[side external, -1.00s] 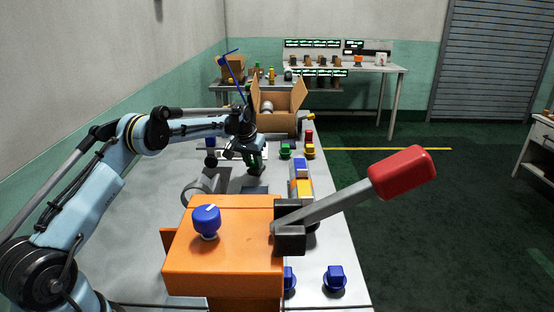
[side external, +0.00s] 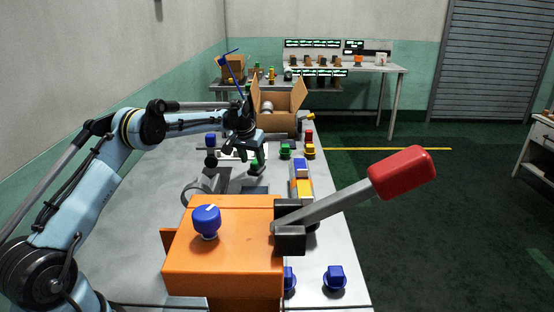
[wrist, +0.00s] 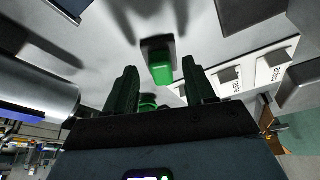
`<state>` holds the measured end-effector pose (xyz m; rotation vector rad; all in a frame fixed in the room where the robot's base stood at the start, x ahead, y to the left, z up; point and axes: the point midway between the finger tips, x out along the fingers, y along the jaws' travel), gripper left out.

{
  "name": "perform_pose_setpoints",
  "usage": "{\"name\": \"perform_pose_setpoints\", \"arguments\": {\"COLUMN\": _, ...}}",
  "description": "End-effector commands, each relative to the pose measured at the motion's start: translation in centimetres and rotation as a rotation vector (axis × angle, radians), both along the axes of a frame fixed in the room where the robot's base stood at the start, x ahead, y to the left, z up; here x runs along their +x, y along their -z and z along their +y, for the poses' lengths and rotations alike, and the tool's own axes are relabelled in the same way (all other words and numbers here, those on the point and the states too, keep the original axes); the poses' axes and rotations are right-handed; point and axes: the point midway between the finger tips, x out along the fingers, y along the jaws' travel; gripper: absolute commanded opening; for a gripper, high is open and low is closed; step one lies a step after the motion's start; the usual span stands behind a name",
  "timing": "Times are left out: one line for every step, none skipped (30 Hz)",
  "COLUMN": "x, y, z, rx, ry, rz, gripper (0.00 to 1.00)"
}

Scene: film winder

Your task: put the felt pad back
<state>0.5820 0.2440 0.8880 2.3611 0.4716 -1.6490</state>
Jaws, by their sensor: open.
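A small green block on a dark square base stands below my gripper (side external: 251,155) on the grey table. The green block (side external: 255,167) also shows in the wrist view (wrist: 162,69), ahead of and between the two fingertips. It looks like the handle of the felt pad, but I cannot tell for sure; no felt surface shows. My gripper (wrist: 160,72) is open and empty, with one dark finger on each side of the block and a gap on both sides.
The orange winder housing (side external: 225,260) with its blue knob (side external: 206,220) and red-handled lever (side external: 402,173) stands in the foreground. Blue and yellow blocks (side external: 301,188) stand right. A cardboard box (side external: 278,120) is behind. The left table area is clear.

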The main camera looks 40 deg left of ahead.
Motion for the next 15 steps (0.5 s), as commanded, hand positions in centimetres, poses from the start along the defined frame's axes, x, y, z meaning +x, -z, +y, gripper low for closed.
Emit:
{"name": "perform_pose_setpoints", "arguments": {"x": -0.3, "y": -0.8, "z": -0.1, "rx": 0.000, "ry": 0.000, "rz": 0.000, "gripper": 0.54}}
{"name": "perform_pose_setpoints", "arguments": {"x": -0.5, "y": -1.2, "z": -0.2, "rx": 0.000, "ry": 0.000, "rz": 0.000, "gripper": 0.54}}
{"name": "perform_pose_setpoints", "arguments": {"x": -0.7, "y": -1.9, "z": -0.3, "rx": 0.000, "ry": 0.000, "rz": 0.000, "gripper": 0.54}}
{"name": "perform_pose_setpoints", "arguments": {"x": -0.8, "y": -2.4, "z": -0.4, "rx": 0.000, "ry": 0.000, "rz": 0.000, "gripper": 0.54}}
{"name": "perform_pose_setpoints", "arguments": {"x": -1.0, "y": -3.0, "z": -0.4, "rx": 0.000, "ry": 0.000, "rz": 0.000, "gripper": 0.54}}
{"name": "perform_pose_setpoints", "arguments": {"x": -1.3, "y": -3.7, "z": -0.5, "rx": 0.000, "ry": 0.000, "rz": 0.000, "gripper": 0.54}}
{"name": "perform_pose_setpoints", "arguments": {"x": -1.5, "y": -4.1, "z": -0.6, "rx": 0.000, "ry": 0.000, "rz": 0.000, "gripper": 0.54}}
{"name": "perform_pose_setpoints", "arguments": {"x": -1.6, "y": -4.6, "z": -0.7, "rx": 0.000, "ry": 0.000, "rz": 0.000, "gripper": 0.54}}
{"name": "perform_pose_setpoints", "arguments": {"x": -1.9, "y": -5.4, "z": -0.8, "rx": 0.000, "ry": 0.000, "rz": 0.000, "gripper": 0.54}}
{"name": "perform_pose_setpoints", "arguments": {"x": -2.0, "y": -5.9, "z": -0.9, "rx": 0.000, "ry": 0.000, "rz": 0.000, "gripper": 0.54}}
{"name": "perform_pose_setpoints", "arguments": {"x": -2.2, "y": -6.4, "z": -0.9, "rx": 0.000, "ry": 0.000, "rz": 0.000, "gripper": 0.54}}
{"name": "perform_pose_setpoints", "arguments": {"x": -2.4, "y": -7.0, "z": -1.0, "rx": 0.000, "ry": 0.000, "rz": 0.000, "gripper": 0.54}}
{"name": "perform_pose_setpoints", "arguments": {"x": -2.6, "y": -7.4, "z": -1.1, "rx": 0.000, "ry": 0.000, "rz": 0.000, "gripper": 0.54}}
{"name": "perform_pose_setpoints", "arguments": {"x": -2.7, "y": -7.8, "z": -1.1, "rx": 0.000, "ry": 0.000, "rz": 0.000, "gripper": 0.54}}
{"name": "perform_pose_setpoints", "arguments": {"x": -2.8, "y": -8.3, "z": -1.2, "rx": 0.000, "ry": 0.000, "rz": 0.000, "gripper": 0.54}}
